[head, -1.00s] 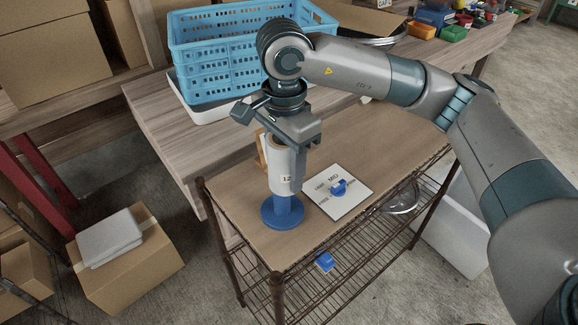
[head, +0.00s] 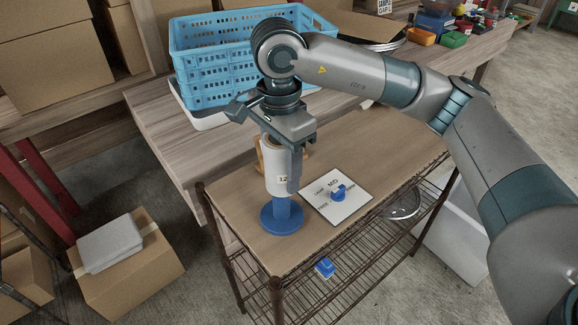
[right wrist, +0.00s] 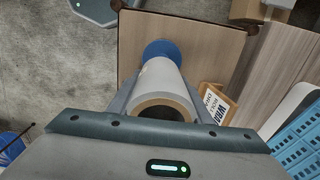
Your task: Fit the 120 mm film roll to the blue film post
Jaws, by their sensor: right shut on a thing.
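The film roll (head: 274,182) is a white cylinder with a small label reading "12". My right gripper (head: 281,172) is shut on it from above and holds it upright over the shelf top. The blue film post (head: 282,214) has a wide round base on the shelf top, and part of its stem shows just below the roll. Whether the post's top is inside the roll's core is hidden. In the right wrist view the roll (right wrist: 162,80) shows its open brown core end, with the blue base (right wrist: 161,47) beyond it. My left gripper is not in view.
A white card (head: 350,205) with a blue piece on it lies right of the post. A brown sign (right wrist: 214,102) stands close beside the roll. Blue crates (head: 205,65) sit on the table behind. The shelf top (head: 385,150) is clear further right.

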